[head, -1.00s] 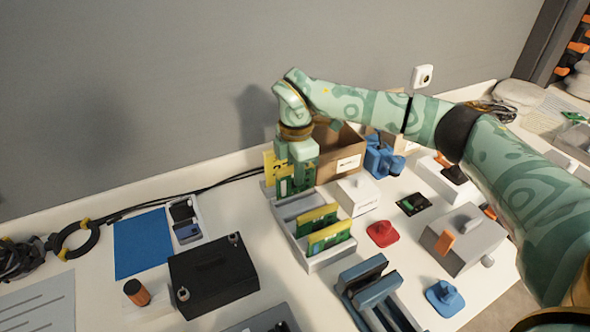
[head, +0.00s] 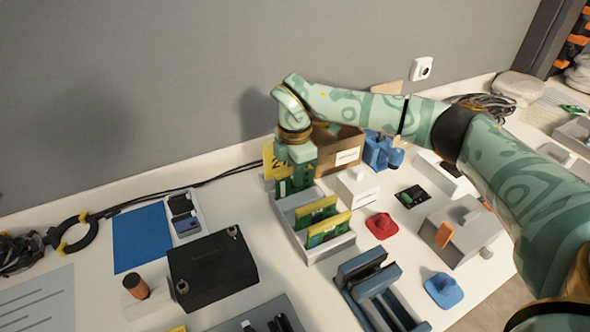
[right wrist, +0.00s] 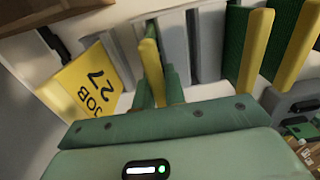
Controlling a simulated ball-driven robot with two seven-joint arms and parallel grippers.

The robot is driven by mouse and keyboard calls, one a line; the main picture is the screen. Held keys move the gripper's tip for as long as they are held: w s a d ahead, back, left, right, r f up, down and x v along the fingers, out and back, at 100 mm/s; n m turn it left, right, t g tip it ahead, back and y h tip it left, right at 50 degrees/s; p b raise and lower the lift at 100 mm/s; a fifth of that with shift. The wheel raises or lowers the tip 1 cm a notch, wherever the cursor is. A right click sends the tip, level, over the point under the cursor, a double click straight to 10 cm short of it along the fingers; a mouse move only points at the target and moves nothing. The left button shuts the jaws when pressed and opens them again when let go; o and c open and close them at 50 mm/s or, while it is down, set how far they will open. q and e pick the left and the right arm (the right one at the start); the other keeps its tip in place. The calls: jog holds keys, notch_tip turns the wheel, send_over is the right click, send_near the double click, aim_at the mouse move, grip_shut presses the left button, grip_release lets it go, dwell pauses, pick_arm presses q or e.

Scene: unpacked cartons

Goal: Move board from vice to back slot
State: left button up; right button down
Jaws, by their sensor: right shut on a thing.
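My right gripper (head: 292,186) points down at the back end of the grey slotted rack (head: 326,251). It is shut on a board with a yellow edge, which shows between the fingers in the right wrist view (right wrist: 151,62). In the head view the gripper mostly hides this board, and I cannot tell how deep it sits in the slot. Two other green boards with yellow edges (head: 329,229) stand upright nearer the front of the rack. The blue-grey vice (head: 372,288) in front of the rack has nothing between its jaws. My left gripper is out of view.
A yellow job card (right wrist: 88,86) stands just behind the gripper, with a cardboard box (head: 340,150) to its right. A white box (head: 356,188) and a red piece (head: 382,225) lie right of the rack. A black case (head: 212,270) stands to its left.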

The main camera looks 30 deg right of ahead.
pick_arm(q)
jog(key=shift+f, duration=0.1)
pick_arm(e)
jog(key=shift+f, duration=0.95)
jog(key=c, duration=1.4)
grip_release()
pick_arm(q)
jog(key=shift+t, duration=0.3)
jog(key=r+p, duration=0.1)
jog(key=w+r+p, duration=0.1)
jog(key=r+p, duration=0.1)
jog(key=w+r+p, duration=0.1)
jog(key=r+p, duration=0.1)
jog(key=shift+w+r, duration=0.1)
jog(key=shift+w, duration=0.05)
pick_arm(e)
notch_tip(320, 180, up, 16)
jog(key=shift+w+r, duration=0.1)
jog(key=shift+r, duration=0.05)
